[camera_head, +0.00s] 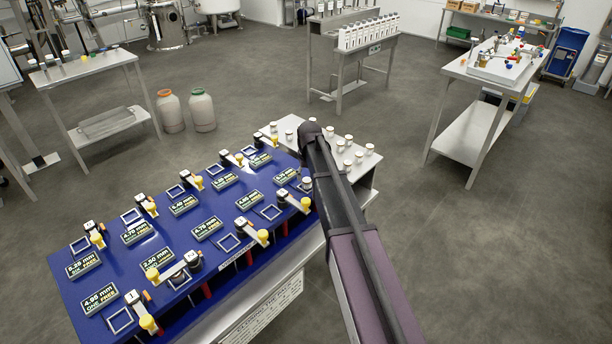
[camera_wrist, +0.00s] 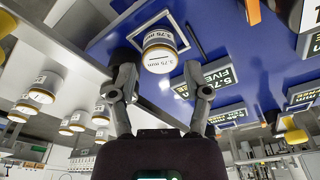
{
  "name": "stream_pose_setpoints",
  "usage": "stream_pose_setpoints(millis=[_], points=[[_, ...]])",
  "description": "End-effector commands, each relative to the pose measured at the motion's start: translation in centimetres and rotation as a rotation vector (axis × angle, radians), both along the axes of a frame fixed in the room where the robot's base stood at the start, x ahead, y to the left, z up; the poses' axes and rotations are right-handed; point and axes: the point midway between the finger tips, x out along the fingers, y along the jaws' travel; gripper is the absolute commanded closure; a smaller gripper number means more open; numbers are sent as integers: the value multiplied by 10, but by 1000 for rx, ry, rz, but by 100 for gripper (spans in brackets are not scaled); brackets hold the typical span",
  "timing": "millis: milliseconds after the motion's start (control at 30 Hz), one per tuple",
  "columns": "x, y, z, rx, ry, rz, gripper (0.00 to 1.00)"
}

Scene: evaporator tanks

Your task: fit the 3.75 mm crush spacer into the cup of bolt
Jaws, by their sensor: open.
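In the head view my gripper is mostly hidden behind my arm, above the right end of the blue board (camera_head: 170,222). I cannot tell which part is the cup of bolt.
The board carries several size plates, square outlines and yellow-ended levers (camera_head: 263,236). A 5.75 mm plate (camera_wrist: 221,77) is right of the can in the wrist view. Several white cans (camera_head: 346,165) stand on a pale surface beyond the board. Open floor lies to the right.

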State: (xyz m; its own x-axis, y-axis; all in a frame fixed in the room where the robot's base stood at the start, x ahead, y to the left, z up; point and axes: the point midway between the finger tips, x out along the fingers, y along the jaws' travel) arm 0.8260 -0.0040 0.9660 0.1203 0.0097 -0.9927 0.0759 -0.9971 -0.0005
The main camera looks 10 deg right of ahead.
Motion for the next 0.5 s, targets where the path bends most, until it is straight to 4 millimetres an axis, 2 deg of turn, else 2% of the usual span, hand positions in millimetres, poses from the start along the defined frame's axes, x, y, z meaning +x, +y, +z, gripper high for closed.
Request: stream_pose_setpoints(millis=[33,500], points=[[-1,0,9,0,0,0,38],[-6,0,48,0,0,0,38]])
